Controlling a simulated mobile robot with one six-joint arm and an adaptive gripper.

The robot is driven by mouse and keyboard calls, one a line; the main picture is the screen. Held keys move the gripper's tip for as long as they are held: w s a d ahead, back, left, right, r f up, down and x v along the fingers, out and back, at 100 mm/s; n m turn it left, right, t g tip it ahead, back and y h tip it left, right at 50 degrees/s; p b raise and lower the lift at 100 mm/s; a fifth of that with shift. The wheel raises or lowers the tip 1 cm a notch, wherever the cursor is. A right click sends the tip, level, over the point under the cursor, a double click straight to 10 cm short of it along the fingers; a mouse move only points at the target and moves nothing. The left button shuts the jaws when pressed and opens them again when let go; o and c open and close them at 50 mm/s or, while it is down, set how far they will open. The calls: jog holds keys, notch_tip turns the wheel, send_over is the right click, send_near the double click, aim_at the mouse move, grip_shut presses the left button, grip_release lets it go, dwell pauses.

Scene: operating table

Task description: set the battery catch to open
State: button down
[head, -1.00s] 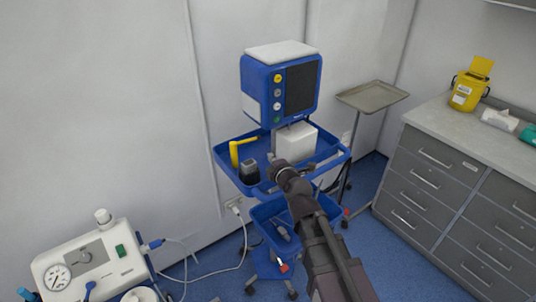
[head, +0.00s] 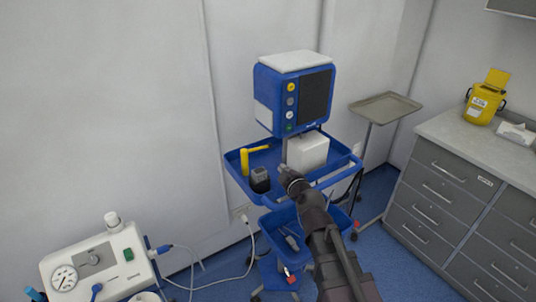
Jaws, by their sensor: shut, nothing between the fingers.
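A blue monitor unit (head: 292,96) with a dark screen and a column of round buttons stands over a blue trolley tray (head: 233,163). I cannot make out the battery catch or its setting at this size. A dark grey block (head: 260,180) that could be a battery sits upright at the tray's front left. My gripper (head: 283,171) is shut and empty, over the tray's front part, just right of the dark block and below the monitor. My gripper and arm hide part of the tray's front edge. I cannot tell whether the gripper touches anything.
A white box (head: 308,151) and a yellow angled piece (head: 247,159) are on the tray. A lower blue basket (head: 270,222) hangs beneath. A stand with a metal tray (head: 390,107) and grey drawers (head: 447,200) are at the right. A white gauge machine (head: 95,262) is at the lower left.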

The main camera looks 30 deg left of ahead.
jog(key=m+b, duration=0.1)
jog(key=m, duration=0.8)
jog(key=f+m+y+b, duration=0.1)
jog(key=m, duration=0.8)
jog(key=f+m+b, duration=0.1)
jog(key=m, duration=0.9)
jog(key=shift+d+f+g, duration=0.1)
jog(key=shift+d+g, duration=0.2)
jog(key=shift+w+a, duration=0.1)
jog(key=r+x, duration=0.2)
jog(key=x, duration=1.1)
jog(key=shift+w+a+f+b, duration=0.2)
jog(key=shift+a+f+b, duration=0.05)
jog(key=shift+a+b, duration=0.05)
